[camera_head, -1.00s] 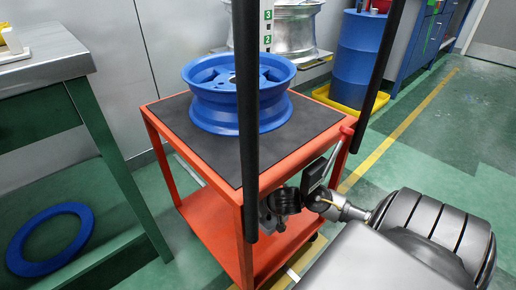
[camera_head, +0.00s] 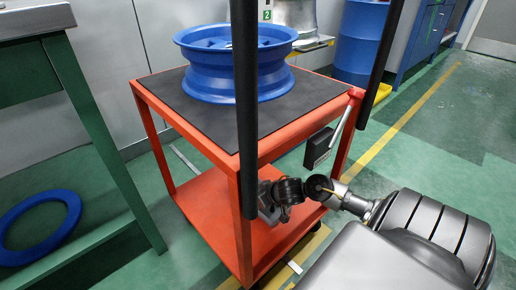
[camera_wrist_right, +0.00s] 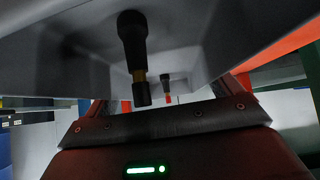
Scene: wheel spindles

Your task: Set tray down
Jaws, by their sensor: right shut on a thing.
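A pale grey tray (camera_wrist_right: 215,35) with sloping walls fills the upper part of the right wrist view. A black spindle-like piece with a brass band (camera_wrist_right: 132,45) stands out in it, and a smaller similar one (camera_wrist_right: 166,78) shows behind. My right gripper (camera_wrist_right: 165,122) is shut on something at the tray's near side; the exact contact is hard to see. In the head view, my right wrist (camera_head: 285,193) is low beside the orange cart (camera_head: 290,150), under its top, and its front end is partly behind a black post. The tray cannot be made out there. My left gripper is out of view.
A blue wheel rim (camera_head: 235,82) sits on the cart's dark top mat (camera_head: 190,105). The cart's lower shelf (camera_head: 205,195) looks bare where visible. Black posts (camera_head: 245,110) cross the view. A green-legged bench (camera_head: 90,130) and a blue ring (camera_head: 40,235) are at left.

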